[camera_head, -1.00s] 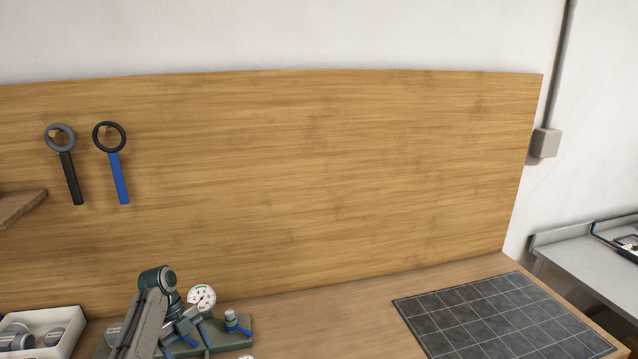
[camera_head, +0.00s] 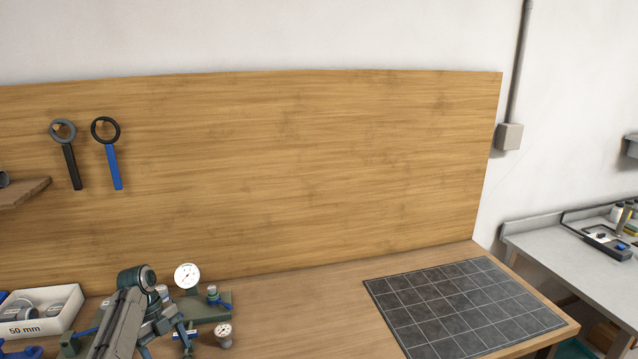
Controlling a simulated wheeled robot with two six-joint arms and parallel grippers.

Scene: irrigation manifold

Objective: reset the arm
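My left arm (camera_head: 122,318) rises from the bottom left of the head view, with its dark rounded joint uppermost. My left gripper (camera_head: 172,326) is small and partly hidden by the arm, in front of the green manifold base (camera_head: 212,308). I cannot tell whether its fingers are open or shut, or whether they touch anything. The manifold carries a white-faced gauge (camera_head: 187,275) and a blue-and-green fitting (camera_head: 213,295). My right gripper is not in view.
A white bin marked 50 mm (camera_head: 40,328) stands left of the arm. A small gauge (camera_head: 224,334) stands at the front. A dark gridded mat (camera_head: 465,305) lies at right. The bench between is clear. Two ring-headed tools (camera_head: 108,155) hang on the wooden board (camera_head: 300,170).

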